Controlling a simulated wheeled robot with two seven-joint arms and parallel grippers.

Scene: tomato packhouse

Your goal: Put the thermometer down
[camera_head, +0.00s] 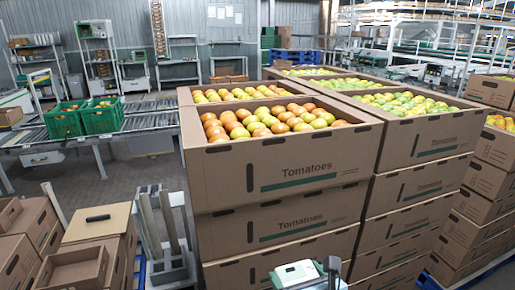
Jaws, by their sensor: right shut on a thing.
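The thermometer (295,273) looks like a small white device with a green-framed display. It shows at the bottom edge, a little right of the middle, in front of the near stack of tomato boxes. My right gripper (326,276) is shut on it, with a dark finger part showing at its right side. The lower part of the gripper and the thermometer's underside are cut off by the frame edge. My left gripper is not in view.
Tall stacked tomato boxes (290,177) fill the middle, their open tops full of fruit. At left are a closed cardboard box (98,226), an empty small carton (72,270) and a grey upright metal frame (170,240). Green crates (65,122) stand on a roller conveyor (150,124) behind.

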